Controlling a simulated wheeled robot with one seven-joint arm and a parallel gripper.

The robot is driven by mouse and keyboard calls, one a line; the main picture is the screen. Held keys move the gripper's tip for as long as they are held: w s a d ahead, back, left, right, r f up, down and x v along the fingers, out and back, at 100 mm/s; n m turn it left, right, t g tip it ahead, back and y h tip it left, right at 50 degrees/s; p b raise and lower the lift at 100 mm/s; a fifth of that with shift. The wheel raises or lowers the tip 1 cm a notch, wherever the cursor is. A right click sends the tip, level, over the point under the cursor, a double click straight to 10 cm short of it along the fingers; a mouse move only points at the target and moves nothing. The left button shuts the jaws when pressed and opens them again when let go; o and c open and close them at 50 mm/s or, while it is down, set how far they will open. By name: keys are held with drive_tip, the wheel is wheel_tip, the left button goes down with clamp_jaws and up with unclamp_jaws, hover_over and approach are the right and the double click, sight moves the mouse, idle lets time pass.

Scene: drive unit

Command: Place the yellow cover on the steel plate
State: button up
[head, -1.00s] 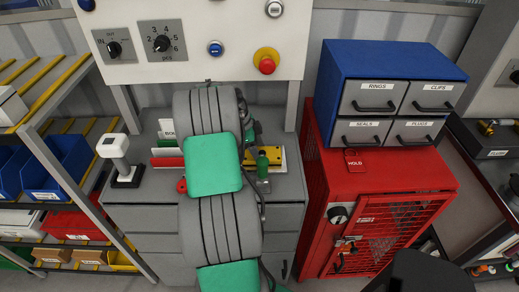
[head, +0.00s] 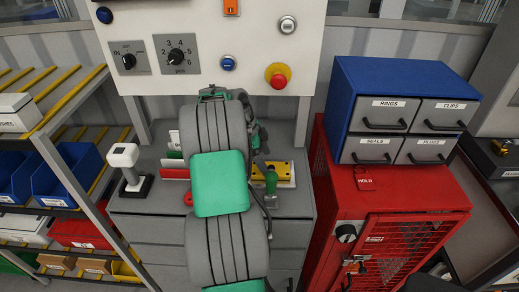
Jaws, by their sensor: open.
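A yellow piece with dark spots (head: 285,169), likely the yellow cover, lies on the grey bench top, partly hidden behind my arm and a green upright object (head: 271,180). I cannot make out the steel plate for sure; a pale flat edge shows beside the yellow piece. My grey and green arm reaches over the bench and covers its middle. My gripper (head: 260,138) shows only as small dark parts at the right of the arm's far end, left of and above the yellow piece. It is open, and I see nothing held in it.
A white-topped device (head: 124,157) stands at the bench's left. Red and white upright pieces (head: 175,173) are left of my arm. A control panel (head: 200,30) with knobs and a red button hangs above. A red cabinet (head: 395,215) with blue drawers (head: 400,72) stands right; shelving is left.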

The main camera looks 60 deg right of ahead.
drive_tip(key=p+v, duration=0.1)
drive_tip(key=v, duration=0.8)
drive_tip(key=w+a+r+n+t+h, duration=0.1)
drive_tip(key=w+a+r+n+t, duration=0.15)
drive_tip(key=w+a+n, duration=0.55)
drive_tip(key=w+a+r+n+t+h, duration=0.15)
drive_tip(key=w+a+r+n, duration=0.35)
drive_tip(key=a, duration=0.6)
drive_tip(key=s+a+f+n+t+y, duration=0.1)
drive_tip(key=s+a+n, duration=0.1)
drive_tip(key=a+n, duration=0.4)
drive_tip(key=s+a+f+n+t+y, duration=0.1)
drive_tip(key=a+n, duration=0.5)
drive_tip(key=a, duration=0.6)
drive_tip(key=s+a+f+n+t+y, duration=0.2)
drive_tip(key=s+a+n, duration=0.2)
drive_tip(key=a, duration=0.6)
drive_tip(key=shift+f+n, duration=0.4)
drive_tip(key=shift+n, duration=0.5)
drive_tip(key=shift+y, duration=0.25)
drive_tip(key=shift+c, duration=0.4)
